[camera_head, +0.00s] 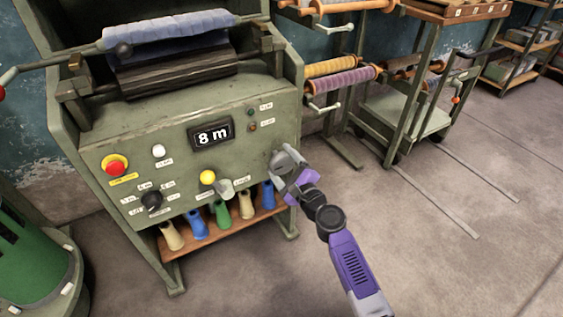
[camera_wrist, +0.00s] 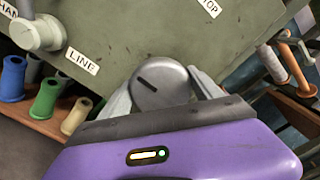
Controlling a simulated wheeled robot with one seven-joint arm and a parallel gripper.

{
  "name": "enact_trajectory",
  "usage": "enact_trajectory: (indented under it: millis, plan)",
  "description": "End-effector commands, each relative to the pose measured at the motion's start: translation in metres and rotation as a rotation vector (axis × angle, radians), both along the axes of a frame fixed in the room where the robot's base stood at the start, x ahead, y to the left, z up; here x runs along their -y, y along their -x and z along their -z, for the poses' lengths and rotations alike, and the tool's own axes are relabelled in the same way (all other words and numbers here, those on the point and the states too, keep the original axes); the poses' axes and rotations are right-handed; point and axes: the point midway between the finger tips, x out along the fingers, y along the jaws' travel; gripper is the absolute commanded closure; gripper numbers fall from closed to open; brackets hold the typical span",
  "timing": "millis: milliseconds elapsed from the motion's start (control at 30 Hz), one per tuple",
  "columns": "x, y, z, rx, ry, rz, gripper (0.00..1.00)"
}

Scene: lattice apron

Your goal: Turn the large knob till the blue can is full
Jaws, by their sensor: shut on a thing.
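A round grey knob (camera_wrist: 160,84) with a dark slot mark sits on the green machine panel (camera_wrist: 130,40). My gripper (camera_wrist: 162,100) is shut on it, one finger on each side. In the head view my gripper (camera_head: 285,165) is at the panel's right edge and mostly covers this knob. A second grey knob (camera_head: 226,189) is on the panel to the left; it also shows by a LINE label in the wrist view (camera_wrist: 38,34). The display (camera_head: 211,135) reads 8 m. No blue can is recognisable; a blue cone (camera_head: 197,225) and another blue cone (camera_head: 268,195) stand below the panel.
The panel also has a red button (camera_head: 115,165), a yellow button (camera_head: 208,177) and a black dial (camera_head: 152,200). Several coloured cones stand on the wooden shelf (camera_head: 225,235). A blue-wrapped roller (camera_head: 168,32) is on top. A roll rack (camera_head: 345,80) is to the right; the floor in front is clear.

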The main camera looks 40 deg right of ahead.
Motion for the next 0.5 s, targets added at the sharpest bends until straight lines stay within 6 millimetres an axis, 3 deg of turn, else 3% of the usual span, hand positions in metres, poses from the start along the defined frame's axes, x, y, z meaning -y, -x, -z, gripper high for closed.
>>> enact_trajectory:
  millis: [433,467,500]
  plan:
    - [0.0008,0.0012,0.0023,0.0,-0.011,0.003,0.67]
    - [0.0008,0.0013,0.0023,0.0,-0.011,0.003,0.24]
    - [0.0008,0.0013,0.0023,0.0,-0.011,0.003,0.16]
